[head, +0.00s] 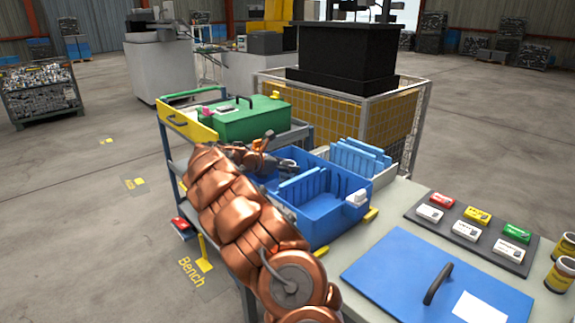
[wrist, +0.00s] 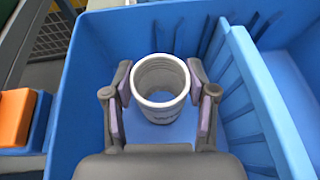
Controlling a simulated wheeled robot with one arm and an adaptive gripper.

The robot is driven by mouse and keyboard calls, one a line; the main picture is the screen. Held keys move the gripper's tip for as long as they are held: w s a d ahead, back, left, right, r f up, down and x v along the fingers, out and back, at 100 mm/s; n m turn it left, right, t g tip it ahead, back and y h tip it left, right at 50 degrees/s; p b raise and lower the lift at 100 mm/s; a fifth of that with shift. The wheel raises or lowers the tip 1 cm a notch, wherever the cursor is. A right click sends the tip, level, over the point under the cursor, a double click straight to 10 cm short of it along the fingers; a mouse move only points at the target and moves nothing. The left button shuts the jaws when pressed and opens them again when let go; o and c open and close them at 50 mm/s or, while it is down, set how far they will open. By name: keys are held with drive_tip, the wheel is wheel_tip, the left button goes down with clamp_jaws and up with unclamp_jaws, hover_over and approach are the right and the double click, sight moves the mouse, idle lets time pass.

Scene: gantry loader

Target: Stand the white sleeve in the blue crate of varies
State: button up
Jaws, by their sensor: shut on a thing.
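The white sleeve (wrist: 160,107) is upright between the two fingers of my gripper (wrist: 161,98) in the wrist view, with its open round top facing the camera. My gripper is shut on it. Gripper and sleeve are inside the walls of the blue crate (wrist: 90,65), in the compartment to the left of a blue divider (wrist: 262,95). I cannot tell whether the sleeve's base touches the crate floor. The sleeve is hidden there.
A green case (head: 240,118) stands behind the crate. Light blue dividers (head: 358,158) stand behind it on the right. A blue lid (head: 410,270) with a handle and a dark tray (head: 450,240) of small boxes lie on the bench at right. An orange block (wrist: 15,115) is left of the crate.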

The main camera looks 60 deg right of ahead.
drive_tip(key=o, duration=1.6)
drive_tip(key=shift+f, duration=0.1)
drive_tip(key=shift+c, duration=0.2)
drive_tip(key=shift+r, duration=0.6)
drive_tip(key=v, duration=1.2)
